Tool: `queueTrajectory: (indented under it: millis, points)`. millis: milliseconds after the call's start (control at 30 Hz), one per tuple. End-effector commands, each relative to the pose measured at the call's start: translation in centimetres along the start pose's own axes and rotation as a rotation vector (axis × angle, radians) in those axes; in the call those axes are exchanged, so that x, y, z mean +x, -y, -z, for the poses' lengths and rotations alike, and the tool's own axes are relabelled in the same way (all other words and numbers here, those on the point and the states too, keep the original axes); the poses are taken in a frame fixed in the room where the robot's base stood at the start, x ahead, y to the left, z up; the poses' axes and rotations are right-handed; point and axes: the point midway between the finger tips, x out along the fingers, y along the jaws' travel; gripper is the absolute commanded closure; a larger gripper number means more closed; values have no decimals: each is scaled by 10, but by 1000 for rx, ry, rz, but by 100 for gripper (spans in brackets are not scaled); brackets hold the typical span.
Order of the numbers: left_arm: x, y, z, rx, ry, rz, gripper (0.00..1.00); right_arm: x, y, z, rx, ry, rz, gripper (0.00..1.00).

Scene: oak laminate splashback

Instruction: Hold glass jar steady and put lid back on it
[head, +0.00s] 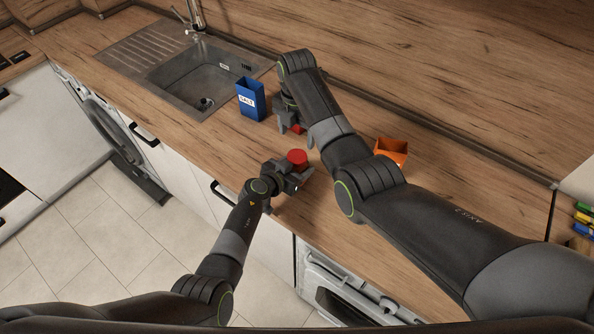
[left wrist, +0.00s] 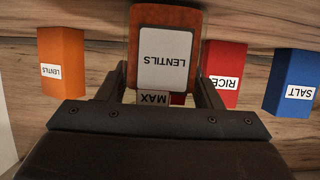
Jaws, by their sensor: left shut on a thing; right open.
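The glass jar (left wrist: 165,60), labelled LENTILS and full of orange-brown contents, is between the fingers of my left gripper (head: 297,176) near the counter's front edge. In the left wrist view it appears upside down. The round red lid (head: 297,157) shows from above at the top of the jar; whether it is fully seated I cannot tell. My right gripper (head: 290,128) is open behind the jar, apart from the lid, partly hidden by its own arm.
A blue SALT box (head: 250,98) stands near the sink (head: 200,75). A red RICE box (left wrist: 224,70) is mostly hidden behind my right arm in the head view. An orange LENTILS box (head: 391,151) stands to the right. The counter between jar and SALT box is clear.

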Motion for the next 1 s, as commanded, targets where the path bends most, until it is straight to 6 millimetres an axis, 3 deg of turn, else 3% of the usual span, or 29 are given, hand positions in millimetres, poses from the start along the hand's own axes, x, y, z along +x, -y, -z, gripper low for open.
queueTrajectory:
  millis: [267,633,1000]
  points:
    - [0,0,0,-1,-1,-1,100,5,0,0,2,0,1,32]
    - [0,0,0,-1,-1,-1,100,57,1,0,3,-1,3,32]
    - [0,0,0,-1,-1,0,100,79,0,0,4,0,0,32]
